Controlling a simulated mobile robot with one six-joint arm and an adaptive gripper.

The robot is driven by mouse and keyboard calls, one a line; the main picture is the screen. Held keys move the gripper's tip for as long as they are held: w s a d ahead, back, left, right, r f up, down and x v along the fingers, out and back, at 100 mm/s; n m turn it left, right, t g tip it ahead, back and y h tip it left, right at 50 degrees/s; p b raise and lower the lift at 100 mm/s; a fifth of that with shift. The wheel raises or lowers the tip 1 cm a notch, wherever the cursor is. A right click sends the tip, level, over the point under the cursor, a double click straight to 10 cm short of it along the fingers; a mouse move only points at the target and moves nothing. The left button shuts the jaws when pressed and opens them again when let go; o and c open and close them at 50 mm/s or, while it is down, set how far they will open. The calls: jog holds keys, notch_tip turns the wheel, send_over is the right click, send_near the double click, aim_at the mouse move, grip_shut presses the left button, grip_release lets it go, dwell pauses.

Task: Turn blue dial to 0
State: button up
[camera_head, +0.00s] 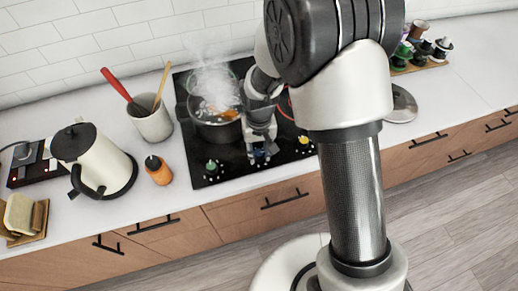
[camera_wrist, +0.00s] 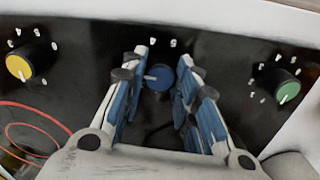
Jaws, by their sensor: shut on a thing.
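The blue dial (camera_wrist: 160,77) is on the black cooktop front (camera_wrist: 235,60), between a yellow and a green dial. Its light pointer mark faces left in the wrist view. White numbers show above it, partly covered by the fingers. My gripper (camera_wrist: 163,74) has a blue-padded finger on each side of the dial and is shut on it. In the head view my gripper (camera_head: 260,153) reaches down to the cooktop's front edge and hides the blue dial.
The yellow dial (camera_wrist: 19,66) and green dial (camera_wrist: 287,91) flank the fingers. A steaming pot (camera_head: 216,124) stands just left of my gripper. An orange shaker (camera_head: 158,172), utensil crock (camera_head: 153,122) and kettle (camera_head: 97,158) stand further left. A lid (camera_head: 401,104) lies right of the cooktop.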

jog(key=n, duration=0.5)
jog(key=shift+n+p, duration=0.3)
jog(key=n, duration=0.9)
jog(key=shift+p, duration=0.3)
jog(key=n, duration=0.4)
jog(key=shift+n, duration=0.3)
jog(key=o, duration=1.1)
